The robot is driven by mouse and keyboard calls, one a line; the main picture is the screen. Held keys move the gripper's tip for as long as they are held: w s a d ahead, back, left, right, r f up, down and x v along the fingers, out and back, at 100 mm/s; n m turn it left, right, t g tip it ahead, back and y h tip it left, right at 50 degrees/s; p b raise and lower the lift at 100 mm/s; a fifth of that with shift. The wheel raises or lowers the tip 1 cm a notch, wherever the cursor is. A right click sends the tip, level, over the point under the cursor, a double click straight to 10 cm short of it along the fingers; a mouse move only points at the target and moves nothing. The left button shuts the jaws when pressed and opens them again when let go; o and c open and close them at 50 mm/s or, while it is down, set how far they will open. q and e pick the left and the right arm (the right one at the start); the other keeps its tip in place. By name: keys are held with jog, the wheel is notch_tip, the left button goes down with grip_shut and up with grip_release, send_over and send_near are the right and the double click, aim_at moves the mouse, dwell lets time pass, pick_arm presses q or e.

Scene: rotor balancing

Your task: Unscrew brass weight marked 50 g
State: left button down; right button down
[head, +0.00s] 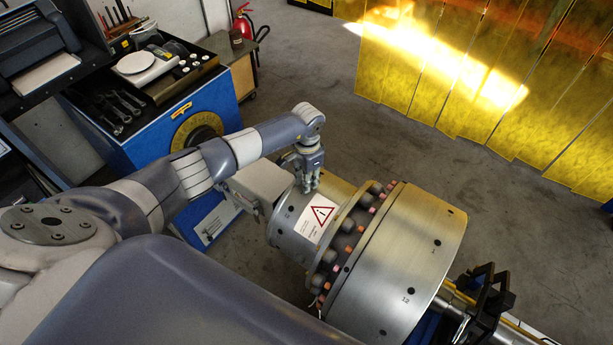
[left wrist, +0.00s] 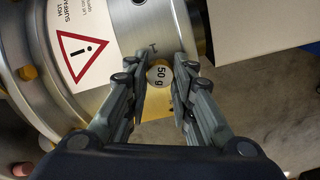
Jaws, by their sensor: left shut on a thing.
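My right gripper is not in view.
A warning label (head: 316,217) is on the drum beside my left gripper. A blue cabinet (head: 120,150) carries a scale (head: 136,62), wrenches and a rack of small weights. A black bracket (head: 490,300) stands at the lower right. Yellow curtains (head: 470,90) hang beyond open floor.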

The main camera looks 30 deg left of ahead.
pick_arm(q)
jog(key=shift+s+d+f, duration=0.1)
jog(key=shift+d+f, duration=0.05)
jog(key=shift+d, duration=0.2)
jog(key=shift+n, duration=0.4)
jog(key=shift+a, duration=0.15)
jog(key=shift+n, duration=0.7)
jog(key=shift+d, duration=0.2)
jog(key=shift+w+a, duration=0.2)
jog(key=shift+a, duration=0.1)
jog(key=shift+a, duration=0.15)
